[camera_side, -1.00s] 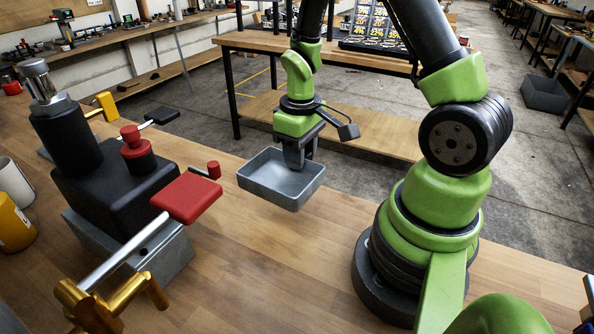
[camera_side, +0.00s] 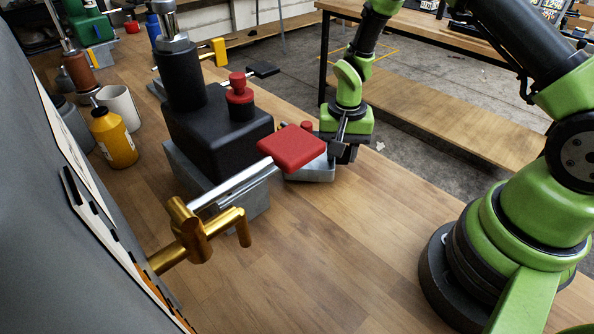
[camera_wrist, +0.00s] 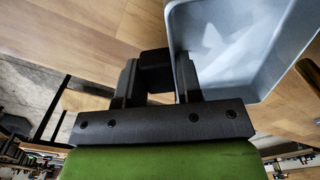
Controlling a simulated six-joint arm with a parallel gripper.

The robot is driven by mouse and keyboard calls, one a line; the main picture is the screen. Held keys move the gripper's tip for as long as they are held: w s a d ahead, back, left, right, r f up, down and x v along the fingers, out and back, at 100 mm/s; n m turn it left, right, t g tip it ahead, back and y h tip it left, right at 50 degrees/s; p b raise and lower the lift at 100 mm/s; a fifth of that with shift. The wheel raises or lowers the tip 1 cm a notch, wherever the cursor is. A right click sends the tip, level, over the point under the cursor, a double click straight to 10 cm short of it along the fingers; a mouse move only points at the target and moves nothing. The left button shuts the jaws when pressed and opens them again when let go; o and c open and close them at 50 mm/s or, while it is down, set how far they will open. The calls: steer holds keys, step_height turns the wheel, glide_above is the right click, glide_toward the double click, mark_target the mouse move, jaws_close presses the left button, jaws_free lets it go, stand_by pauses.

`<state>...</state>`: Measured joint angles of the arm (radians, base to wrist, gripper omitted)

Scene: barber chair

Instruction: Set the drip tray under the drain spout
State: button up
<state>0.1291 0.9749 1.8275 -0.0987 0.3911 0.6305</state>
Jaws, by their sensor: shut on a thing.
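The grey drip tray (camera_side: 312,173) is mostly hidden behind a red pad in the side view. My gripper (camera_side: 341,145) is shut on the tray's wall. The wrist view shows the tray's pale, empty inside (camera_wrist: 240,50) at the upper right, beside the dark fingers of my gripper (camera_wrist: 160,68). I cannot tell how far the tray is above the bench. The brass drain spout (camera_side: 192,232) is at the lower left of the side view, with its outlet bent downward. The tray is well beyond it and to the right, not under it.
A yellow bottle (camera_side: 113,138) and a white mug (camera_side: 120,105) stand left. The wooden bench (camera_side: 310,245) is clear at the front.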

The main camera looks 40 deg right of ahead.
mark_target(324, 157)
steer(key=n, duration=0.1)
steer(key=w+n, duration=0.1)
steer(key=w, duration=0.1)
steer(key=shift+a+r+n, duration=0.3)
steer(key=shift+a+n, duration=0.1)
steer(key=shift+w+a+r+n, duration=0.15)
steer(key=shift+w+r+n, duration=0.1)
steer(key=shift+n, duration=0.3)
steer(key=shift+w+a+r+n, duration=0.1)
steer(key=shift+w+n, duration=0.15)
steer(key=shift+n, duration=0.3)
steer(key=shift+w+f, duration=0.1)
steer(key=shift+f, duration=1.35)
steer(key=shift+f, duration=0.15)
steer(key=o, duration=1)
steer(key=shift+o, duration=0.2)
